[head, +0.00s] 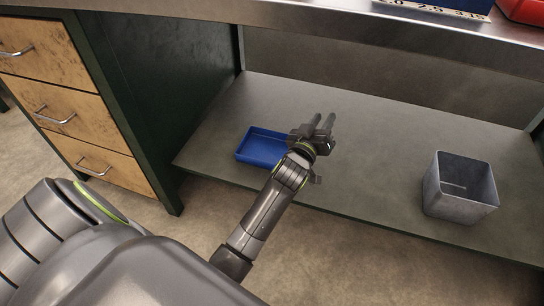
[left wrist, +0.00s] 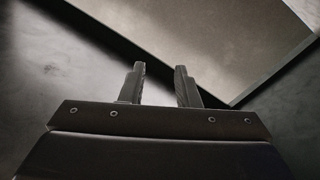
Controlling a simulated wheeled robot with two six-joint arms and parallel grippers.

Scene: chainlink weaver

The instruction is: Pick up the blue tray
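The blue tray (head: 262,147) lies on the low shelf under the workbench in the head view. It is shallow and rectangular, and its right end is partly hidden by my left gripper and wrist. My left gripper (head: 322,121) is above the shelf, just right of the tray, with its fingers pointing away from me. The fingers are apart with nothing between them. The left wrist view also shows the two fingers (left wrist: 160,85) spread and empty; the tray does not show there. My right gripper is not in view.
The low shelf (head: 370,135) is clear between the tray and a grey metal bin (head: 460,188) at right. A drawer cabinet (head: 75,105) stands left of the shelf. The bench top edge (head: 330,27) runs overhead, with blue and red (head: 522,10) items on it.

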